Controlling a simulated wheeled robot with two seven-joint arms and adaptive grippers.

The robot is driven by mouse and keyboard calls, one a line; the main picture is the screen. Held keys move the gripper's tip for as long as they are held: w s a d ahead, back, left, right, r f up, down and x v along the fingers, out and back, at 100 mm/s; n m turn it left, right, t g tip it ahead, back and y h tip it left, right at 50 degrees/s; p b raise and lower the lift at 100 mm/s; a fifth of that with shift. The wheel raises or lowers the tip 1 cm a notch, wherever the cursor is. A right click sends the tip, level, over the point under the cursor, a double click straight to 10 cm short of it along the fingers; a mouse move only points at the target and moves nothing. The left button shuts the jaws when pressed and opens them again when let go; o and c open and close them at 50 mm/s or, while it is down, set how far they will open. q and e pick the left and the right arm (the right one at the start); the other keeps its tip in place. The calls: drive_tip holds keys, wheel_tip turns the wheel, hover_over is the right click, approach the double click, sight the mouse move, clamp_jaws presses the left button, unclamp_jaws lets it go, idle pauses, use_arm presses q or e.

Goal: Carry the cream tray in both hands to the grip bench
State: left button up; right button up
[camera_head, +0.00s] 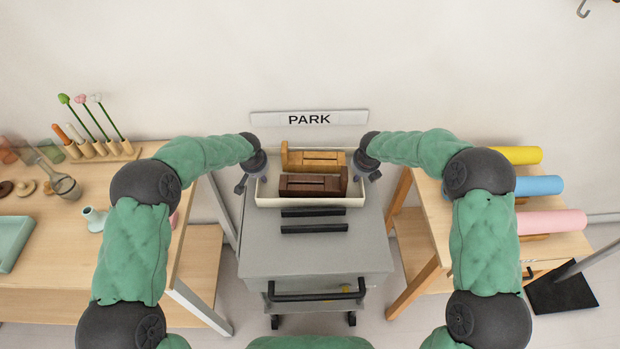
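The cream tray (312,202) sits level at the back of a grey wheeled cart (315,258), below a wall sign reading PARK. It holds a light wooden block-like piece (318,158) at the back and a dark brown one (312,185) in front. My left gripper (250,182) is at the tray's left end, with its fingers spread by the end wall. My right gripper (366,174) is at the right end in the same way, fingers apart. Whether either touches the tray cannot be told. No bench is labelled as the grip bench in view.
A wooden table (38,205) with flowers, pegs and a teal tray (12,240) stands left. A wooden stand (432,212) with yellow, blue and pink rolls stands right, beside a black dustpan-like object (562,292). Two black strips (314,229) and bare cart top lie before the tray.

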drive_tip(key=shift+f, duration=0.1)
use_arm(q)
clamp_jaws()
use_arm(e)
clamp_jaws()
use_arm(q)
drive_tip(key=shift+w+r, duration=0.15)
use_arm(e)
drive_tip(key=shift+w+r, duration=0.1)
drive_tip(key=shift+r, duration=0.1)
